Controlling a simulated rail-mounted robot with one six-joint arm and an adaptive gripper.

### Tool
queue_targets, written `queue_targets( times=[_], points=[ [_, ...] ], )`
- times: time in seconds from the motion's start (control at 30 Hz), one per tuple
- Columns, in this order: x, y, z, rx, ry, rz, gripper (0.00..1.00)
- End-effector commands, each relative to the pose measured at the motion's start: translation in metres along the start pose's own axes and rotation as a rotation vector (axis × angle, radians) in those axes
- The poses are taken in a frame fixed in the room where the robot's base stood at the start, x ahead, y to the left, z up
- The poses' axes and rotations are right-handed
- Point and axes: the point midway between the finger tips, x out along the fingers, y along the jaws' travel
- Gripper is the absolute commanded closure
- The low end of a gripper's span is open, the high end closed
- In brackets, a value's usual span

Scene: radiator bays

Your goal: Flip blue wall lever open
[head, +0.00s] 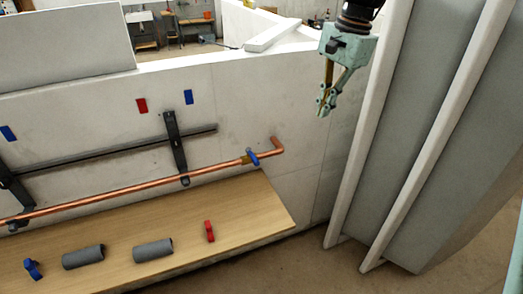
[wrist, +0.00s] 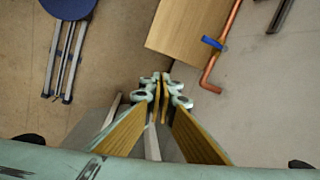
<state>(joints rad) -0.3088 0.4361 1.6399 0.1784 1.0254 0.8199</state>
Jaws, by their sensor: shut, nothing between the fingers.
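The blue wall lever (head: 252,157) sits on a brass valve near the right end of a copper pipe (head: 130,195) along the wall. It also shows in the wrist view (wrist: 212,42), beside the corner of the wooden board. My gripper (head: 321,113) hangs at the upper right in the head view, above and to the right of the lever and well apart from it. In the wrist view my gripper (wrist: 161,76) has its fingertips together with nothing between them.
A wooden shelf (head: 250,205) below the pipe carries two grey cylinders (head: 83,257), a red piece (head: 209,231) and a blue piece (head: 33,269). Tall grey panels (head: 440,140) stand at the right. A blue round stool (wrist: 68,8) shows in the wrist view.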

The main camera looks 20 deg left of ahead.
Motion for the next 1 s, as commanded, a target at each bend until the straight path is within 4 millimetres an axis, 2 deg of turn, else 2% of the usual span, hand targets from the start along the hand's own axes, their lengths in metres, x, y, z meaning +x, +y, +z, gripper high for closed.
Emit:
queue_targets(
  times=[0.1, 0.5, 1.0],
  points=[
    [0.015, -0.022, -0.003, 0.024, -0.015, 0.009, 1.00],
    [0.072, -0.085, -0.005, 0.114, -0.061, 0.036, 1.00],
    [0.153, -0.151, 0.003, 0.222, -0.109, 0.077, 1.00]
  ],
)
